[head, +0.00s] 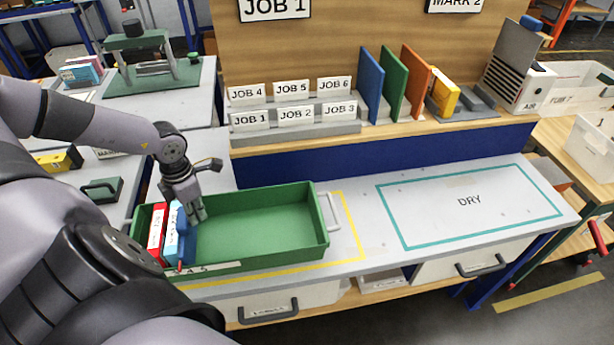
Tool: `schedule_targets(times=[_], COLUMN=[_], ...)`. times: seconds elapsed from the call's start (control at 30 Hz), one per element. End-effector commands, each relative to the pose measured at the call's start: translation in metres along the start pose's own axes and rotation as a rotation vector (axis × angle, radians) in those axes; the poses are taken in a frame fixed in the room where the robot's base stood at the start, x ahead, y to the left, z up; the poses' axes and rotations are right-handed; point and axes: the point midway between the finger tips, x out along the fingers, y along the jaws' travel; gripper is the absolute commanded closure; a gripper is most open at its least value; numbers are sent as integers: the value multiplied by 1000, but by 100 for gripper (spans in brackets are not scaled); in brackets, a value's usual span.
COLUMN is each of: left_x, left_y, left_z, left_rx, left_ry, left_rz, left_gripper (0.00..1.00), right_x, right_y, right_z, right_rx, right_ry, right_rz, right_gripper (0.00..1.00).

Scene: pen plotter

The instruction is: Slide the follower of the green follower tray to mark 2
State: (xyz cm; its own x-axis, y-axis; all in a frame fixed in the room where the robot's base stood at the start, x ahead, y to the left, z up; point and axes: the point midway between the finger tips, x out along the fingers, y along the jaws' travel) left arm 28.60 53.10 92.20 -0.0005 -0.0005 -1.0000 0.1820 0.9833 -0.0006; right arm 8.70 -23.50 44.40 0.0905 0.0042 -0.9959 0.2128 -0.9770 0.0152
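The green follower tray (265,222) lies on the grey bench, inside a yellow outline. At its left end stand a red item (157,228) and a light blue and white item (172,232), side by side. A darker blue upright piece, which looks like the follower (186,245), stands just right of them. A small red tip shows at the tray's front rim near it. A label strip with numbers runs along the front rim; mark 2 cannot be made out. My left gripper (197,214) points down into the tray at the follower's top. Its fingers are too small to tell whether they grip it. My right gripper is not in view.
The tray is empty from the follower to its right end, where a pale handle (328,212) stands. Right of it is a clear teal DRY outline (470,200). A shelf (375,130) behind holds job cards and coloured boards.

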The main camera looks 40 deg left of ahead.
Motion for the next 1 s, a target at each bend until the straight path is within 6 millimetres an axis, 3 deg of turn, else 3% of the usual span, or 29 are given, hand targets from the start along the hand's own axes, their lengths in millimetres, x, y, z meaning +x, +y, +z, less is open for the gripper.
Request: schedule_targets(times=[1.0], left_x=[0], left_y=[15], left_z=[-26], left_rx=[-1], left_ry=[10], left_rz=[2], left_gripper=[100], right_x=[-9], right_y=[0], right_z=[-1], right_rx=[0], right_ry=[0], right_rz=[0], right_gripper=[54])
